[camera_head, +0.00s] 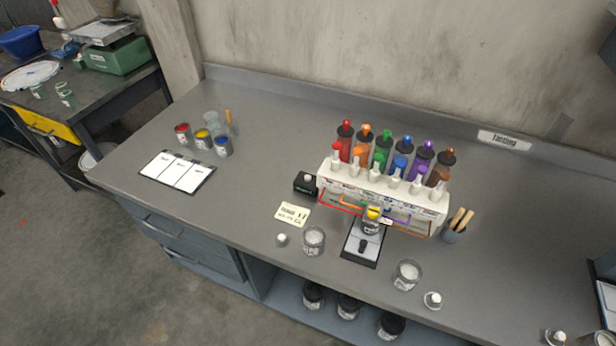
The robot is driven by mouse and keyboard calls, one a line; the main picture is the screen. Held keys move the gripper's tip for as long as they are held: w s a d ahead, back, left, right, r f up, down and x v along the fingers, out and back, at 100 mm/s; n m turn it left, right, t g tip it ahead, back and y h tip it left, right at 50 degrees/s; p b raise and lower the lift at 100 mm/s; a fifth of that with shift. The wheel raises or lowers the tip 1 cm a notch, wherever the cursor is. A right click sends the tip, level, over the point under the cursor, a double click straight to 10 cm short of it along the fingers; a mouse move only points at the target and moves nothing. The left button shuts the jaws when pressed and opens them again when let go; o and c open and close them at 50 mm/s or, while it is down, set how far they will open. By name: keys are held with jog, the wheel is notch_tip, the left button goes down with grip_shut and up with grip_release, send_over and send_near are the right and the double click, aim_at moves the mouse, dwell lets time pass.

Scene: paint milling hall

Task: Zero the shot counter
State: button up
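A small black box (305,184) with a pale round knob or button on top stands just left of the dispenser. It looks like the shot counter, but its markings are too small to read. The tinting dispenser (383,186) is a white rack with several coloured bottles on top and coloured outlines along its front. A small can (371,221) with yellow on top sits on a black-edged plate (362,245) in front of the dispenser. My gripper is not in view.
A handwritten note (292,214) lies in front of the black box. Open jars (313,241) (408,275) stand near the bench's front edge. A cup with wooden sticks (456,229) is right of the dispenser. Paint cans (203,139) and a white chart (178,171) are at left.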

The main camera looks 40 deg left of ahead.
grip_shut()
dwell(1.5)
